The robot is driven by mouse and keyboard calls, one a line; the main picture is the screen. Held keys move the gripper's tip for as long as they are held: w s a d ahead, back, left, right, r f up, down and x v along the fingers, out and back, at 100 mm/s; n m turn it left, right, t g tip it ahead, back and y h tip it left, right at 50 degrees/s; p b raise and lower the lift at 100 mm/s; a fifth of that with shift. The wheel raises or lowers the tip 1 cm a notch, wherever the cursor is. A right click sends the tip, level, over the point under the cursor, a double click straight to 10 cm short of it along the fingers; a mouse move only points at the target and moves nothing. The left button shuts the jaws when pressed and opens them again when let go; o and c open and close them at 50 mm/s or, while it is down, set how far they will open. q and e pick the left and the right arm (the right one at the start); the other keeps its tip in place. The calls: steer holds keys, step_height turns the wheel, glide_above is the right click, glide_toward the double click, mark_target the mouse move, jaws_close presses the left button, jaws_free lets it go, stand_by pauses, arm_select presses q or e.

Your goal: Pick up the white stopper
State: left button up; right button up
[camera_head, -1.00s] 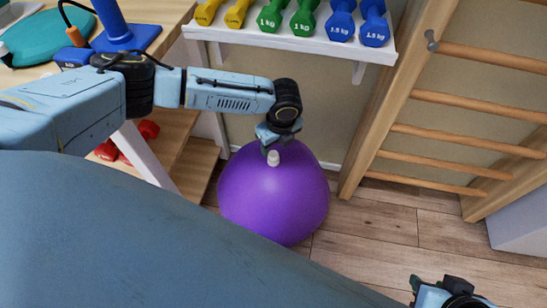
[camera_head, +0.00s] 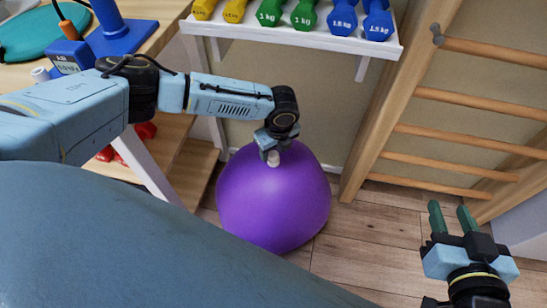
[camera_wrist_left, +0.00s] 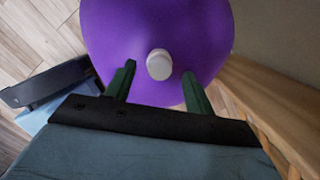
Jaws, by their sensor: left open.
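The white stopper (camera_head: 273,159) sits on top of the purple exercise ball (camera_head: 262,212). In the left wrist view the stopper (camera_wrist_left: 159,64) is round-topped and stands out from the ball (camera_wrist_left: 105,30). My left gripper (camera_head: 268,148) is at the top of the ball, close to the stopper. In the wrist view its green fingers are open (camera_wrist_left: 158,72), one on each side of the stopper with visible gaps; it is not gripped. My right gripper (camera_head: 451,210) is at the lower right, open and empty, away from the ball.
A white shelf (camera_head: 300,36) with several dumbbells is behind the ball. Wooden wall bars (camera_head: 465,100) stand to the right. A wooden table (camera_head: 30,78) with a blue stand (camera_head: 120,35) is at the left. Wooden floor (camera_head: 375,245) is open right of the ball.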

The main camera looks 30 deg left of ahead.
arm_select(q)
steer(key=shift+a+f+b, duration=0.1)
steer(key=shift+f+b, duration=0.3)
steer(key=shift+f, duration=0.5)
steer(key=c, duration=1)
arm_select(e)
steer(key=r+t, duration=0.2)
steer(key=w+a+r+y, duration=0.1)
steer(key=r, duration=0.1)
steer(key=shift+r+t, duration=0.1)
steer(key=shift+t, duration=0.3)
